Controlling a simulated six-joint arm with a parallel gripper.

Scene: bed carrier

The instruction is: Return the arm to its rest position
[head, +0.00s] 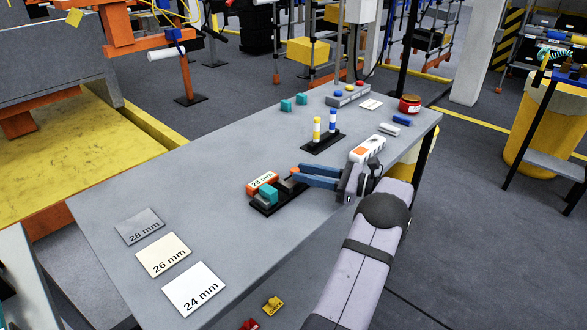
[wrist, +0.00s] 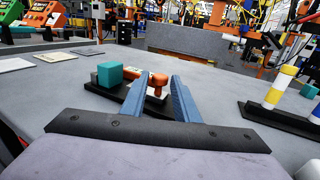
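My gripper (head: 297,172) is above the grey table, its two blue fingers pointing left toward a black stand. In the wrist view, the fingers (wrist: 158,80) are apart, with nothing clearly held between them. The black stand (head: 264,209) carries an orange block marked 28 mm (head: 262,181) and a teal block (head: 268,193). In the wrist view, an orange part of the stand assembly shows just beyond and between the fingertips. I cannot tell whether the fingers touch it. My arm reaches in from the bottom right.
The grey table (head: 110,200) has 28, 26 and 24 mm cards (head: 163,255) at its near left. A rack with yellow and blue striped posts (head: 322,142) stands behind my gripper. An orange-and-white device (head: 367,149) is close behind my wrist. A red tin (head: 410,103) stands at the far right.

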